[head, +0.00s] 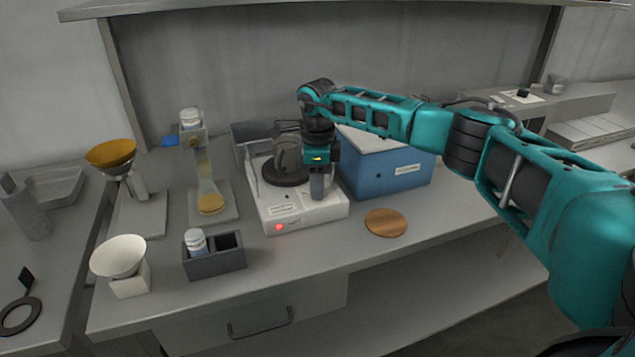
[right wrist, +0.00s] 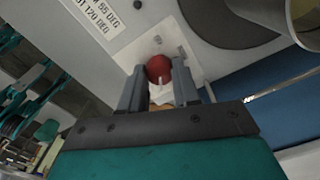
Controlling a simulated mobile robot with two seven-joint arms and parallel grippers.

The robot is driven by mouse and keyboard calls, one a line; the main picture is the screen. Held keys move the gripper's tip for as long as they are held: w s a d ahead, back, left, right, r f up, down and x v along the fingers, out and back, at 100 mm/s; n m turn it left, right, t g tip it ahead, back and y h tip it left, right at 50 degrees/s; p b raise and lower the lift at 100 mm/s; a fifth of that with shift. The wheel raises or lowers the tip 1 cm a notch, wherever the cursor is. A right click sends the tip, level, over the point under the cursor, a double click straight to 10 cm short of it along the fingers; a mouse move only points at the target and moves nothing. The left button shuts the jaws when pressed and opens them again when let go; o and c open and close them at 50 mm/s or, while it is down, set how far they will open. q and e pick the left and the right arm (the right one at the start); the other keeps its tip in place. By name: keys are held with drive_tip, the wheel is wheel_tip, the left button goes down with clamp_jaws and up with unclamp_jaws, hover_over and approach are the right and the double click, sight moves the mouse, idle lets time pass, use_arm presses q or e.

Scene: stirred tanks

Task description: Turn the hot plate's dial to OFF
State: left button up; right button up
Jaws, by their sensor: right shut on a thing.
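The white hot plate (head: 322,213) stands on the bench, with a red light (head: 279,227) glowing at its front left. My right gripper (head: 319,188) points down at the front right of its top. In the right wrist view, the red dial (right wrist: 158,69) with a pale mark sits between the fingertips of my right gripper (right wrist: 158,85), which is shut on it. In the head view the gripper hides the dial. My left gripper is not in view.
A dark pot (head: 287,158) stands on the hot plate. A blue box (head: 385,178) is close at its right, and a round wooden disc (head: 386,222) lies in front of the box.

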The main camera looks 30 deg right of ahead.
idle(0.4)
drive_tip(key=o, duration=1.1)
drive_tip(key=shift+c, duration=0.2)
wheel_tip(320, 180, up, 13)
